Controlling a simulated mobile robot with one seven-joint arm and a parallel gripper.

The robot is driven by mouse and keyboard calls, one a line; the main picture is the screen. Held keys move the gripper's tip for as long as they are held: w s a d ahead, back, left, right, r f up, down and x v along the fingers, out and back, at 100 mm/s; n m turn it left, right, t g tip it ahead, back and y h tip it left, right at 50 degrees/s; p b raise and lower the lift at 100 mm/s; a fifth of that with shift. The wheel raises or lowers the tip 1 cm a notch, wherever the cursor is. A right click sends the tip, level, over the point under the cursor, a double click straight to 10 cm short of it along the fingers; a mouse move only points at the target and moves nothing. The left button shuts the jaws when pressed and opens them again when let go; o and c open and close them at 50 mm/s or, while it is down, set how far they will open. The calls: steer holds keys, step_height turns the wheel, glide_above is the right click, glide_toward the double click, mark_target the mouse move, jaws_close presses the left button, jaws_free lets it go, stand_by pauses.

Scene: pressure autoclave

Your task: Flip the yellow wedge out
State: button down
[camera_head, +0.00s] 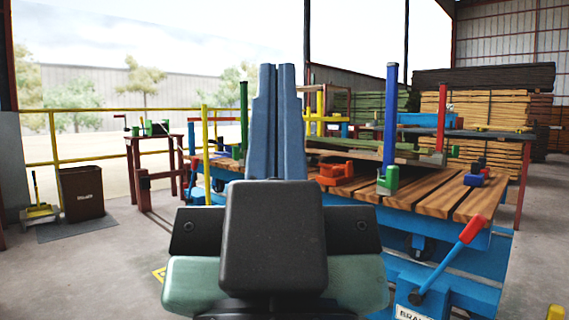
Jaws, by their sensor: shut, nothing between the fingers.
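My gripper (277,70) is in the middle of the view, pointing up and away, with its two long blue-grey fingers together and nothing between them. I cannot clearly make out a yellow wedge. A small yellow piece (555,313) is cut off at the bottom right corner, and I cannot tell what it is. The blue wheeled cart (440,262) with a wooden slatted top (430,196) stands ahead and to the right. My gripper hides part of the cart's left side.
A red-handled lever (455,250) sticks up at the cart's front. Clamps, an orange block (333,174) and a blue post (390,110) stand on its top. A brown bin (82,192) and a red-legged table (155,170) are at left. The left floor is mostly open.

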step_height(320, 180, up, 21)
steer(key=p, duration=1.8)
steer(key=shift+r, duration=0.15)
steer(key=shift+w, duration=0.1)
